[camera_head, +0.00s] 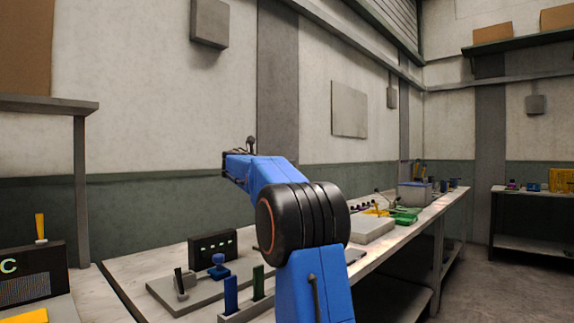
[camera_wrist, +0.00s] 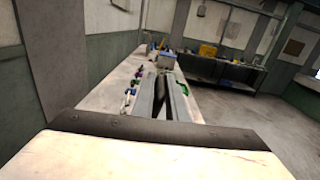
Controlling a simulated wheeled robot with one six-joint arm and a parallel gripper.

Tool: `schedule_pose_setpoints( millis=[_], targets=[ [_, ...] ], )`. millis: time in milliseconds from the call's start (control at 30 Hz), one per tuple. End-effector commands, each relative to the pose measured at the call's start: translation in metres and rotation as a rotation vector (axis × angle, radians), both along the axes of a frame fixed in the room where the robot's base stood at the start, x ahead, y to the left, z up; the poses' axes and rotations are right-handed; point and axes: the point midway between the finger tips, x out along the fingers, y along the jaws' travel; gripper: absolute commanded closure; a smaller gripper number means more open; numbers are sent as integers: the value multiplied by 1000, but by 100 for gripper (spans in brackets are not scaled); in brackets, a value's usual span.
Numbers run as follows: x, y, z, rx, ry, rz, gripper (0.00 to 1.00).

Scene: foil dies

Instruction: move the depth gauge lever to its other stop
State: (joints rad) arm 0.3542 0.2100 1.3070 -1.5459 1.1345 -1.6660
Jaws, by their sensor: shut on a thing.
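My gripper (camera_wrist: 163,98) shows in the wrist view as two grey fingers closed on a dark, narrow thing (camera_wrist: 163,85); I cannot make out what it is. In the head view my blue arm reaches over the bench, and the fingertips cannot be made out there. No lever is clearly marked as the depth gauge's. A short dark lever (camera_head: 180,281) stands on a grey base at the lower left, leaning slightly left. A yellow lever (camera_head: 40,227) stands upright on a black box at the far left. A thin tilted lever (camera_head: 377,191) shows further along the bench.
The pale bench (camera_head: 125,272) runs away to the right. A blue knob (camera_head: 218,266), a black panel (camera_head: 212,244), and blue (camera_head: 231,292) and green (camera_head: 258,282) upright pieces stand near my arm. A grey bin (camera_head: 415,194) and green item (camera_head: 404,215) are beyond.

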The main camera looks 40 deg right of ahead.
Motion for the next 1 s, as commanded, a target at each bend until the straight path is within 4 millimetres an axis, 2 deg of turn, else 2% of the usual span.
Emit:
schedule_pose_setpoints(
  millis=[233,467,700,1000],
  targets=[
    [-21,-1,-4,6,-75,0,100],
    [-63,-4,-19,19,-241,-1,100],
    [-111,-8,-49,37,-464,-1,100],
    [-157,-12,-96,58,-720,-2,100]
  ],
)
